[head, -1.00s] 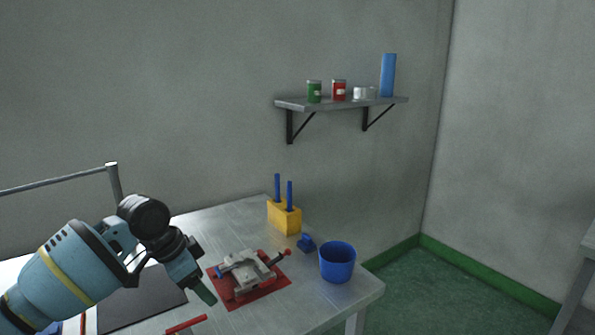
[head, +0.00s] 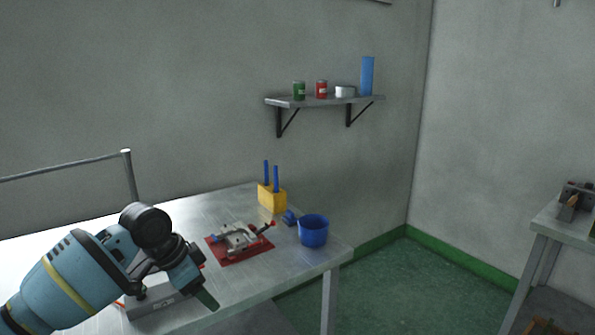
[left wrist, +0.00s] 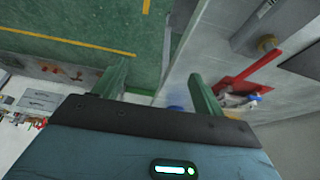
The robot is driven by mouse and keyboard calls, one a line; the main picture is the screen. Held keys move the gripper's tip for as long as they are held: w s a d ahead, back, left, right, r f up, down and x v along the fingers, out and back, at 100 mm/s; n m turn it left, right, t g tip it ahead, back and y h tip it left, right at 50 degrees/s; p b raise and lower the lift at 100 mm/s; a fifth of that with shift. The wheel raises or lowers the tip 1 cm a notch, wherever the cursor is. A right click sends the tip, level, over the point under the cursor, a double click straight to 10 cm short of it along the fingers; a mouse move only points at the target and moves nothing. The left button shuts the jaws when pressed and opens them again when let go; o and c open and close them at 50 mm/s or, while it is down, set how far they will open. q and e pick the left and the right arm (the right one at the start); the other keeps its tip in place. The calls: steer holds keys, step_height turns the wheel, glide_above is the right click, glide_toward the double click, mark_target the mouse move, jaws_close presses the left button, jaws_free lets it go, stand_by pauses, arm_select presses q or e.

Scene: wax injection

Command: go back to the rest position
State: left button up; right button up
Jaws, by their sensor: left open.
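My left gripper (head: 206,300) is at the lower left in the head view, its green fingertip pointing down near the front edge of the metal table (head: 225,205). In the left wrist view its two green fingers (left wrist: 158,88) stand apart with nothing between them. The gripper is apart from the grey clamp-like device (head: 240,238) on the red mat (head: 238,258). My right gripper is in neither view.
On the table stand a blue cup (head: 313,231), a yellow block (head: 272,199) with blue sticks and a small blue piece (head: 289,218). A wall shelf (head: 325,101) holds cans. A second table (head: 565,225) stands at right. Green floor (head: 400,285) between is clear.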

arm_select(q)
steer(key=s+d+f+n+t+h+p, duration=0.15)
steer(key=s+d+f, duration=0.35)
steer(key=s+f, duration=0.5)
steer(key=s+d+f+n+t+h+p, duration=0.15)
steer(key=s+d+f+n, duration=0.35)
steer(key=f, duration=0.9)
steer(key=s+a+f+t+y, duration=0.1)
steer(key=s+a, duration=0.2)
steer(key=s, duration=0.6)
steer(key=s+a+f+n+t+y+p, duration=0.1)
steer(key=s+a, duration=0.3)
steer(key=s, duration=0.5)
steer(key=s+a+f+n+t+y, duration=0.1)
steer(key=s+a+y, duration=0.1)
steer(key=s, duration=0.8)
steer(key=shift+a+f+y+p, duration=0.4)
steer(key=shift+a, duration=0.5)
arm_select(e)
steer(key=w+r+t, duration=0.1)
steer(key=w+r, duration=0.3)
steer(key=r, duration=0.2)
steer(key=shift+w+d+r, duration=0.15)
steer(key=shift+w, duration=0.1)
arm_select(q)
steer(key=shift+s+n, duration=0.1)
steer(key=shift+n, duration=0.15)
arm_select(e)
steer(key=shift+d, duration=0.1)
